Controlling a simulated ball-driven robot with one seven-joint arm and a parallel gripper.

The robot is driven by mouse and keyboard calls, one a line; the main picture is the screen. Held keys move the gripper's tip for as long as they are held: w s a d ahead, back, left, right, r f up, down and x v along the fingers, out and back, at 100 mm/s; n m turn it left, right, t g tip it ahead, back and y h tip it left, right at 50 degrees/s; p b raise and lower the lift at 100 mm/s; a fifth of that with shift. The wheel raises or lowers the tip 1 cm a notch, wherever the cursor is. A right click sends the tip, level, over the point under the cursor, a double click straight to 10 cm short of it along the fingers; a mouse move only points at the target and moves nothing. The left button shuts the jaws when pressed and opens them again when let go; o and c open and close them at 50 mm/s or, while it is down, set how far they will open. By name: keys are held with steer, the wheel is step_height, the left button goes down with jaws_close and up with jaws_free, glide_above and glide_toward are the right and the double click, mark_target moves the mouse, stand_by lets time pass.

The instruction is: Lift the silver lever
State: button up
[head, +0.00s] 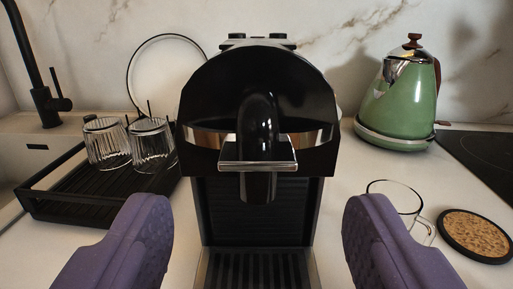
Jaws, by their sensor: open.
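The silver lever (257,153) is a flat, shiny bar on the front of the black coffee machine (215,100). It sits around the black spout, just under the machine's rounded head, and looks lowered. My gripper (257,225) is open, with one purple padded finger at the lower left and the other at the lower right. The fingers are empty and appear lower in the picture than the lever, on either side of the machine's lower front. Neither finger visibly touches the lever. The lever's rear attachment is hidden by the machine head.
A black drying rack (85,208) with two upturned glasses (106,143) stands left, near a black faucet (50,105). A green kettle (400,100) is behind right. A clear glass cup (398,198) and a cork coaster (475,235) lie right, near a dark hob (485,155).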

mark_target(257, 166)
steer(key=w, duration=0.4)
steer(key=shift+w+a+b, duration=0.15)
steer(key=shift+b, duration=0.2)
steer(key=shift+c, duration=0.2)
steer(key=shift+r, duration=0.1)
jaws_close()
